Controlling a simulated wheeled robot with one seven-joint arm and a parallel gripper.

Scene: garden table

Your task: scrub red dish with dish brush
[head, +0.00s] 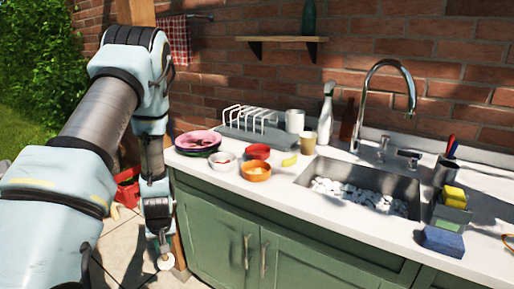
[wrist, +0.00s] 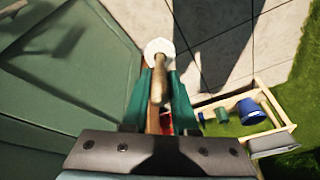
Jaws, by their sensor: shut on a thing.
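My gripper (head: 160,236) hangs low in front of the cabinet's left end, below the counter top. In the wrist view my gripper (wrist: 160,88) is shut on the wooden handle of the dish brush (wrist: 159,65). The brush's round white head (wrist: 159,47) points away from the fingers; it also shows small in the head view (head: 165,263). The red dish (head: 257,150), a small bowl, sits on the counter behind an orange bowl (head: 257,174). The gripper is left of and below it, well apart. The wrist view does not show the red dish.
A white bowl (head: 222,162) and stacked plates (head: 198,142) stand left of the red dish. The sink (head: 360,188) holds white lumps. The counter's front edge and green cabinet (head: 225,240) are beside my gripper.

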